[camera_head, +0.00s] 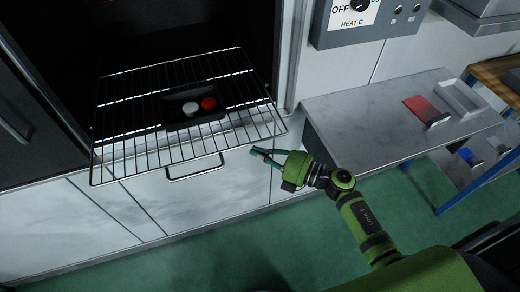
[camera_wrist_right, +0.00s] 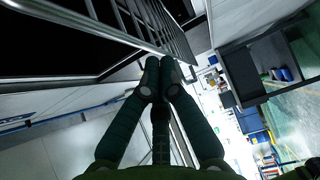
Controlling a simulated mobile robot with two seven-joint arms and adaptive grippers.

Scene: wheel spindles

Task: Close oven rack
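The oven rack (camera_head: 150,150), a wire grid, is slid out of the dark oven opening. A small dark tray (camera_head: 180,124) with a white round piece (camera_head: 190,108) and a red round piece (camera_head: 209,103) sits on the rack. My right gripper (camera_head: 259,153) is just in front of the rack's right front corner, to the right of the handle. In the wrist view its fingertips (camera_wrist_right: 160,75) meet, and the rack's bars (camera_wrist_right: 145,22) show just beyond them. I see nothing held. My left gripper is out of view.
A control box (camera_head: 365,25) is on the wall right of the oven. A grey counter (camera_head: 360,115) stands to the right, holding a red item (camera_head: 421,106) and a metal tray (camera_head: 460,98). Green floor (camera_head: 250,245) is open in front.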

